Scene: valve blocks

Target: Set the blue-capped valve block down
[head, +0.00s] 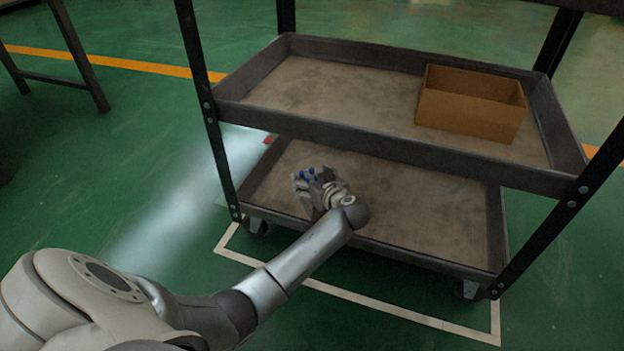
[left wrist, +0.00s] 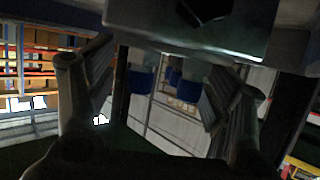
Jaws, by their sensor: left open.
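The blue-capped valve block (head: 305,177) shows small in the head view, over the left part of the cart's lower shelf (head: 420,215). My left gripper (head: 317,187) is at the block, under the upper shelf, and partly hides it. Whether the block rests on the shelf is too small to tell. In the left wrist view the fingers of my left gripper (left wrist: 160,105) stand apart on either side. Blue caps (left wrist: 142,80) show between them. A grey metal body at the top is too close and dark to identify surely. My right gripper is not in view.
The upper shelf (head: 340,88) spans above my left gripper and holds an open brown box (head: 470,115) at its right. The lower shelf is bare to the right of my gripper. Dark posts (head: 205,100) and raised rims bound the cart. White tape marks the green floor.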

